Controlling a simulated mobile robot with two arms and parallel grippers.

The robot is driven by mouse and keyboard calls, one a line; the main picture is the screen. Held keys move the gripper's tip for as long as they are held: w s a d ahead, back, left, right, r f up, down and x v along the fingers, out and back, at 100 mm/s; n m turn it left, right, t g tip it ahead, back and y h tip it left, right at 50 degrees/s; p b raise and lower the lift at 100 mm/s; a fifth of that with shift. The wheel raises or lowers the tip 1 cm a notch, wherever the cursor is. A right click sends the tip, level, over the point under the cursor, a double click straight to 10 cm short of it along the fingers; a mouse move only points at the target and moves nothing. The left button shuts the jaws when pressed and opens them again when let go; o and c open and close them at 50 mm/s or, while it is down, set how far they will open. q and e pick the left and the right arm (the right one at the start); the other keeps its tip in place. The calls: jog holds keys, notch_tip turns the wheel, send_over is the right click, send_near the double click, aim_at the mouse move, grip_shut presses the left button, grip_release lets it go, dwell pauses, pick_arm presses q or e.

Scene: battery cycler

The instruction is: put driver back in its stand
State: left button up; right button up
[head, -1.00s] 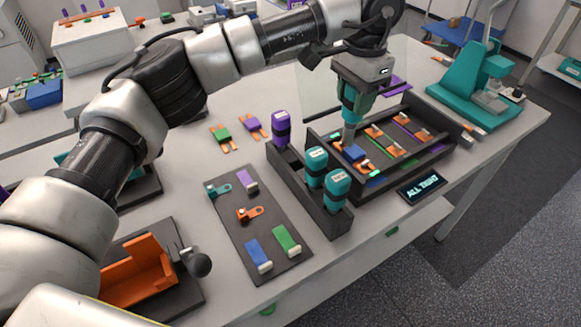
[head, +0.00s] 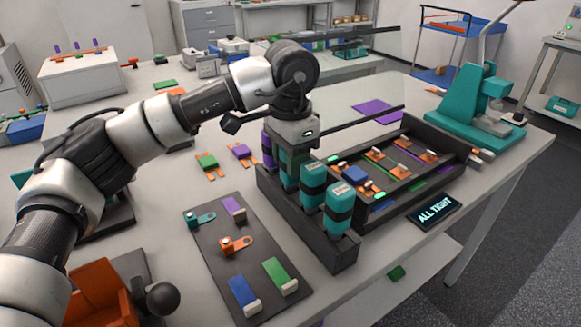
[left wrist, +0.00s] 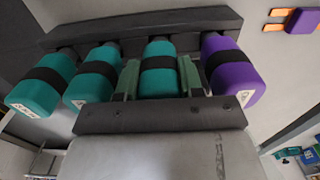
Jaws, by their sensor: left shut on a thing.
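The driver (left wrist: 158,78) is teal with a black band. My left gripper (left wrist: 159,79) is shut on it, with a green finger on each side. In the head view my left gripper (head: 289,172) is over the dark stand (head: 300,232), between the purple driver (head: 267,150) and another teal driver (head: 313,182). The held driver is upright, in line with the others in the stand. Its lower end is hidden, so I cannot tell how deep it sits. A third teal driver (head: 338,210) stands at the near end. My right gripper is not in view.
A dark tray (head: 440,148) with orange, green and blue parts lies right of the stand. A display (head: 435,210) reads "ALL TIGHT". A dark mat (head: 215,250) with coloured pieces lies to the left. A teal press (head: 470,100) stands at the back right.

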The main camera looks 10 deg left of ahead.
pick_arm(q)
jog(key=shift+r, duration=0.1)
jog(key=shift+f, duration=0.2)
jog(key=o, duration=1.1)
jog(key=shift+r, duration=0.1)
